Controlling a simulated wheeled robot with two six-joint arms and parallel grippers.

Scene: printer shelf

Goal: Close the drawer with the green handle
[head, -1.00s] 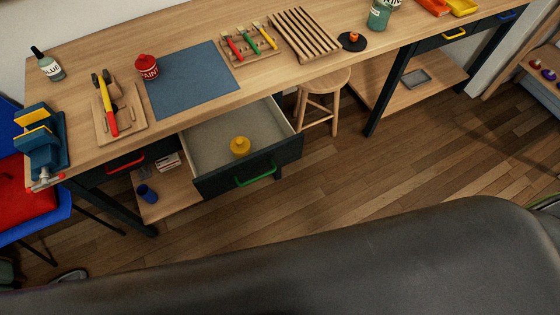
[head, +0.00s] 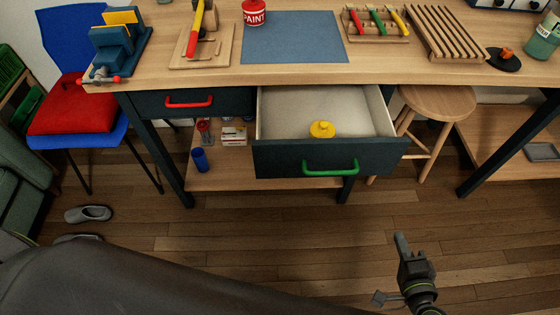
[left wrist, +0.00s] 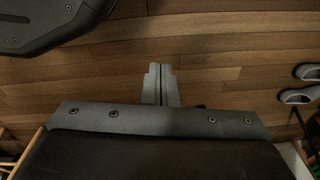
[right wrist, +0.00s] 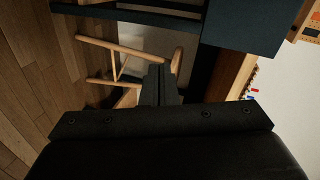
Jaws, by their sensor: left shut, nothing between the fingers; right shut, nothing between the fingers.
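The drawer with the green handle (head: 330,167) is pulled out from under the workbench, its dark blue front (head: 275,160) facing me. A yellow, knobbed object (head: 322,129) sits inside it. My right gripper (head: 400,240) is in front of the drawer, below and to the right of the handle, apart from it. It is shut and empty, its fingers together in the right wrist view (right wrist: 160,72). My left gripper (left wrist: 160,70) is shut and empty above the wooden floor in the left wrist view; it is not in the head view.
A closed drawer with a red handle (head: 190,103) is left of the open one. A wooden stool (head: 437,103) stands just right of it. Bench legs and a low shelf (head: 265,179) are below. The wooden floor in front is clear; slippers (head: 88,213) lie at left.

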